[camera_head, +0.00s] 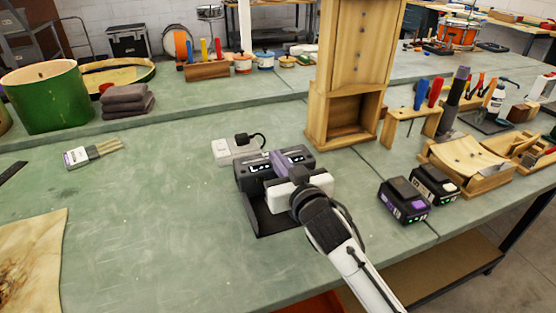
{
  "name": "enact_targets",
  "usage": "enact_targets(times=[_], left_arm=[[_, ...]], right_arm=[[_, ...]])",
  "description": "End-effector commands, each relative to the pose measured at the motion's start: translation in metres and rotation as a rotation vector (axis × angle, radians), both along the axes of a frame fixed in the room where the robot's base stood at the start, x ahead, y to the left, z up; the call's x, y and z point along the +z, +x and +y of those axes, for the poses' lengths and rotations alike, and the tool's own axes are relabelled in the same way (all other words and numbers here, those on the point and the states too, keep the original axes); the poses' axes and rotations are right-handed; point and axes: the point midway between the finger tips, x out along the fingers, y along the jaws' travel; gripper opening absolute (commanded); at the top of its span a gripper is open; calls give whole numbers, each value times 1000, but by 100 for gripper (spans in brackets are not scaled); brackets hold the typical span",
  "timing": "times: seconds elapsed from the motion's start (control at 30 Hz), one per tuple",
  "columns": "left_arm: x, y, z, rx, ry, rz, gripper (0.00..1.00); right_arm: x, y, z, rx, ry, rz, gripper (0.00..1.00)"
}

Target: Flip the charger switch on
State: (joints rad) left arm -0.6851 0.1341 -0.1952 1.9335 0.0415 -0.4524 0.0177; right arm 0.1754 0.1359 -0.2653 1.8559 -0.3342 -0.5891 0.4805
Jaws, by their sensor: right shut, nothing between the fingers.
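The dark grey and purple charger (254,172) sits on the green bench near the middle of the view, with small light markings on its front. A white socket block (224,152) with a black plug and cord lies just behind it to the left. My right gripper (284,181) reaches in from the lower right and is shut and empty. Its white body is right over the front right part of the charger and hides part of it. I cannot tell whether the fingers touch the charger, and the switch cannot be made out. My left gripper is not in view.
Two black battery packs (404,201) stand to the right of my arm. A tall wooden stand (316,117) rises behind the charger. A brush (78,157), grey cloths (127,101) and a green drum (47,100) are at the left. The bench left of the charger is clear.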

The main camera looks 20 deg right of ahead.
Motion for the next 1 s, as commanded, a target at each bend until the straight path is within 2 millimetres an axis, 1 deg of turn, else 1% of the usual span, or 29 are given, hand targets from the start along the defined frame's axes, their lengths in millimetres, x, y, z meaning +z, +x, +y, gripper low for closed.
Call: enact_targets(times=[0.07,0.2,0.37,0.47,0.57,0.67,0.8,0.87,1.0], left_arm=[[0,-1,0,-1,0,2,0],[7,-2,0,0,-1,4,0],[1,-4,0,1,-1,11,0],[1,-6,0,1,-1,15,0],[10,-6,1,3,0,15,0],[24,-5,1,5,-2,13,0],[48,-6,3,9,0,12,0],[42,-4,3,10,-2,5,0],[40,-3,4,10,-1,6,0]], right_arm=[[0,0,0,0,1,1,0],[-3,4,0,-2,3,2,0],[-5,3,0,-1,0,1,0],[-3,4,0,-1,0,0,0],[6,4,0,0,0,0,0],[21,5,1,0,0,-1,0],[46,8,3,2,1,0,0],[40,-5,2,3,0,1,0],[51,-35,1,3,1,0,0]])
